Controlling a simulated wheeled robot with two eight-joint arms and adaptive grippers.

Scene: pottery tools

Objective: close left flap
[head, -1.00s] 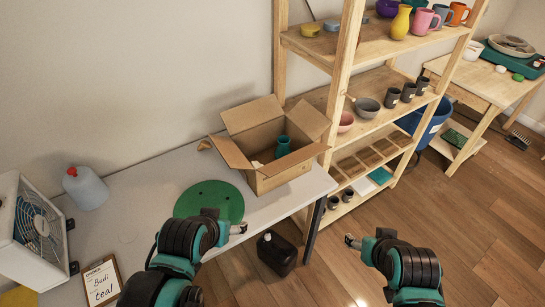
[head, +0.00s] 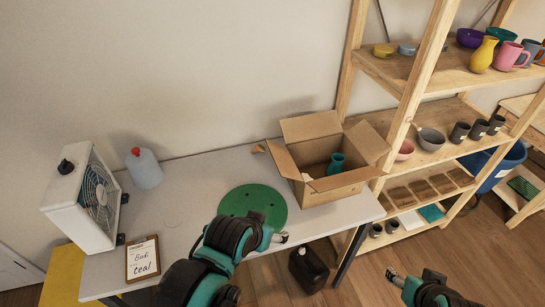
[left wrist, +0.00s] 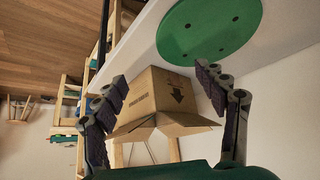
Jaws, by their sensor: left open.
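An open cardboard box (head: 322,192) stands at the right end of the grey table, with its flaps spread. Its left flap (head: 283,160) stands outward and up on the left side. A teal vase (head: 336,164) sits inside. My left gripper (head: 283,238) is in front of the table, below and left of the box, apart from it. In the left wrist view my left gripper (left wrist: 172,108) is open and empty, with the box (left wrist: 158,95) beyond its fingers. My right gripper (head: 391,274) is low at the right, away from the box; its jaw opening is too small to tell.
A green disc (head: 253,204) lies on the table (head: 190,215) left of the box. A fan (head: 88,202), a jug (head: 144,168) and a clipboard (head: 143,258) are further left. A wooden shelf (head: 405,105) stands close at the box's right. A black canister (head: 308,268) stands below the table.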

